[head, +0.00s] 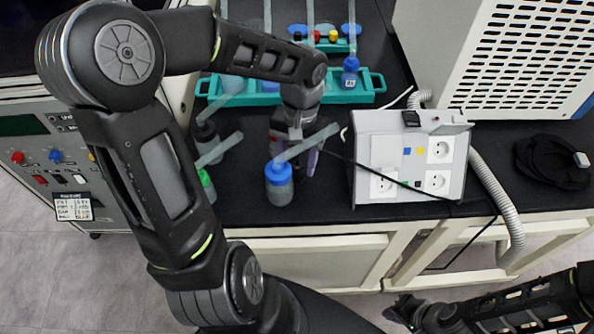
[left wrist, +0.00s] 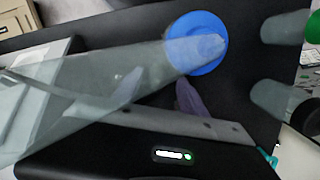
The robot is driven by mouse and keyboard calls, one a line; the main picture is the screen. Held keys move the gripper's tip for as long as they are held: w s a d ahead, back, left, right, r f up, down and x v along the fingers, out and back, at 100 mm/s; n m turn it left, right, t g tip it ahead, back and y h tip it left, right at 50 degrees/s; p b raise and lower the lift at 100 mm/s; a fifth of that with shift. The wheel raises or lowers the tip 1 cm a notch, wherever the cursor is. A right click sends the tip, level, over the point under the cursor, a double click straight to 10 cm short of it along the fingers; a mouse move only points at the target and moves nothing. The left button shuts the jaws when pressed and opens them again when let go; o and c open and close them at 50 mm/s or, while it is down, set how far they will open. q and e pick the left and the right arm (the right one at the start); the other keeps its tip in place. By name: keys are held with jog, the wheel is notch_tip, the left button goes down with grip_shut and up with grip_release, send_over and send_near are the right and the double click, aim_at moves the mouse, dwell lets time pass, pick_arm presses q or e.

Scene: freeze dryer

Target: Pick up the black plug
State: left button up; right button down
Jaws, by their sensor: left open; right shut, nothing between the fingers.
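I cannot clearly single out a black plug. A small black piece (head: 411,118) sits on top of the white socket box (head: 365,155), and a thin black cable runs across the front of the box. A coiled black cable (head: 545,160) with a pale end lies on the bench to the right. My left gripper (head: 308,150) is open above the bench, left of the socket box and close to a blue-capped bottle (head: 279,185). The left wrist view shows the blue cap (left wrist: 200,45) but no plug. My right gripper (head: 404,308) is shut and empty at the lower right, below the bench front.
A teal rack (head: 345,97) with bottles stands at the back of the bench. Dark and green-capped bottles stand left of my left gripper. A large white vented machine (head: 520,60) is at the back right. A grey hose (head: 490,190) curves down beside the socket box.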

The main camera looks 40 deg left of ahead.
pick_arm(q)
grip_shut()
dwell(0.3)
jog(key=shift+r, duration=0.1)
dwell(0.4)
notch_tip(320, 180, up, 12)
jog(key=f, duration=0.1)
notch_tip(320, 180, up, 8)
jog(key=p, duration=0.5)
send_over(298, 163)
jog(key=w+a+p, duration=0.1)
jog(key=a, duration=0.8)
jog(key=w+a+f+p, duration=0.1)
jog(key=w+a, duration=0.1)
jog(key=a, duration=0.6)
jog(key=shift+w+a, duration=0.3)
jog(key=shift+a, duration=0.05)
